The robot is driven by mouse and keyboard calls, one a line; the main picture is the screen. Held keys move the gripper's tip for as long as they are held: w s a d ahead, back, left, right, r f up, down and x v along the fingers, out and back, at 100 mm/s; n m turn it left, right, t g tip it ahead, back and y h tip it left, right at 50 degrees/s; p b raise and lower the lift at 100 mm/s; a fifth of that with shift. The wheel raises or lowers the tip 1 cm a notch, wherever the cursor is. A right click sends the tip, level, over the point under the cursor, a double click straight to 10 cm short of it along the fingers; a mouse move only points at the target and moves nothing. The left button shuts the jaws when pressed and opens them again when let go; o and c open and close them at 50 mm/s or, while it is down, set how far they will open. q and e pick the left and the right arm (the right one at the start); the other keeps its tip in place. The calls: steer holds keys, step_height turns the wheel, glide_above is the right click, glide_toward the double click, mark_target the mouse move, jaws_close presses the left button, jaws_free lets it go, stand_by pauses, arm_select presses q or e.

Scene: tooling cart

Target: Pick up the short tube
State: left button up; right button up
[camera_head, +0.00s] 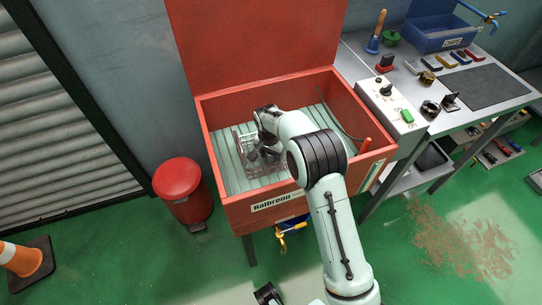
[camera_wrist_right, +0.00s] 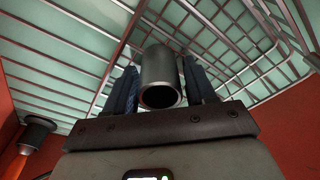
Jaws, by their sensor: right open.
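The short tube (camera_wrist_right: 158,72) is a grey metal cylinder with its open end facing the wrist camera. My right gripper (camera_wrist_right: 160,62) is open, with one dark finger on each side of the tube. I cannot tell whether either finger touches it. In the head view my right gripper (camera_head: 264,152) is down at the wire basket (camera_head: 250,170) inside the red washer tub; the tube is not clearly visible there. A dark part at the bottom edge may be my left gripper (camera_head: 267,293); its jaws cannot be made out.
The basket's wire walls (camera_wrist_right: 118,60) rise close around the right gripper. The red tub (camera_head: 218,188) encloses the basket, and its raised lid (camera_head: 255,45) stands behind. A dark round fitting (camera_wrist_right: 37,133) shows at the lower left in the wrist view. A grey bench (camera_head: 465,115) holds tools at right.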

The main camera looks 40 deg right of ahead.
jaws_close()
steer(key=shift+r, duration=0.15)
